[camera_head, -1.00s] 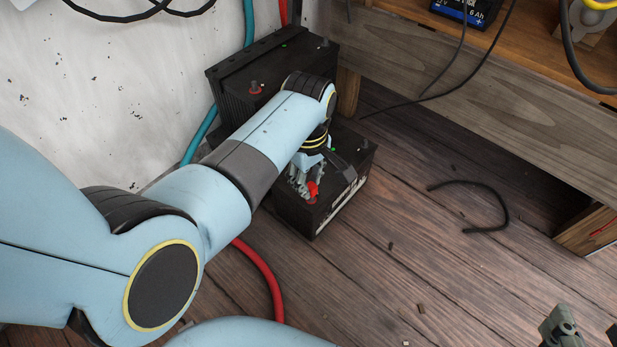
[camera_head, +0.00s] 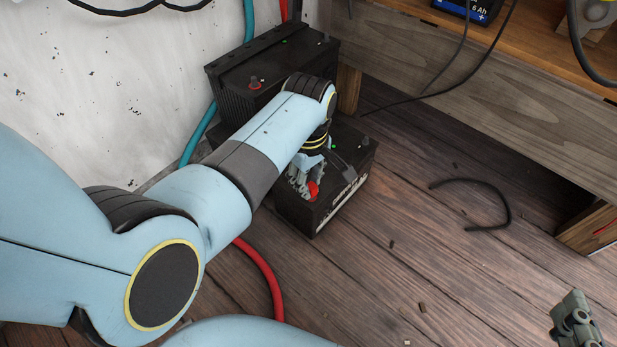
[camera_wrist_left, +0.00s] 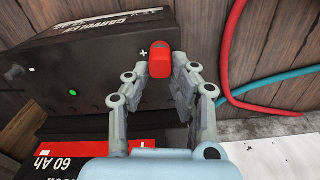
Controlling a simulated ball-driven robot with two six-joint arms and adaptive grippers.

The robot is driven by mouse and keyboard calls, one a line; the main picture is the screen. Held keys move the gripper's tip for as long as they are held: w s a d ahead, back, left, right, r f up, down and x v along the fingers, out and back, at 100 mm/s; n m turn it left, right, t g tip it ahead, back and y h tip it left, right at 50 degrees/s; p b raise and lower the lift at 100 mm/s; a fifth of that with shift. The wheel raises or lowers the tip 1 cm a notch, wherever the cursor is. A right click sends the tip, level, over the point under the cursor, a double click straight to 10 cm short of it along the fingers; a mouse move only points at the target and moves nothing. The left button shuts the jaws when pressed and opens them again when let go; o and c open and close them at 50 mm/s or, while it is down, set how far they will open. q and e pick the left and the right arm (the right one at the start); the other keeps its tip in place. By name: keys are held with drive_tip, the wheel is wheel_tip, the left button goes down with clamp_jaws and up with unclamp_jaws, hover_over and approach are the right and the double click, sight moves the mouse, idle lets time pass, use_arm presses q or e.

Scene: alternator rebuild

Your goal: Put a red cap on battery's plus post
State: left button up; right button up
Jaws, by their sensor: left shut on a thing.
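My left gripper (camera_head: 305,188) reaches down over the near black battery (camera_head: 325,218) and is shut on a small red cap (camera_head: 313,188). In the left wrist view, the red cap (camera_wrist_left: 160,60) sits at the fingertips beside a white plus mark on the black battery (camera_wrist_left: 85,65). The plus post is hidden under the cap and fingers. I cannot tell whether the cap is seated or held just above. The battery's other post (camera_wrist_left: 14,71) is grey and bare. My right gripper (camera_head: 574,318) is at the lower right, partly cut off; its opening is unclear.
A wooden bench (camera_head: 480,100) is at the right. A loose black hose (camera_head: 507,205) and small scraps lie on the plank floor. A red cable (camera_head: 265,270) runs under my left arm.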

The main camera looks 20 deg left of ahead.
use_arm(q)
drive_tip(key=shift+f+b, duration=0.4)
drive_tip(key=shift+f, duration=0.5)
use_arm(e)
drive_tip(key=shift+s+f, duration=0.1)
drive_tip(key=shift+f, duration=0.45)
use_arm(q)
drive_tip(key=o, duration=0.8)
drive_tip(key=shift+o, duration=0.2)
drive_tip(key=shift+r, duration=0.15)
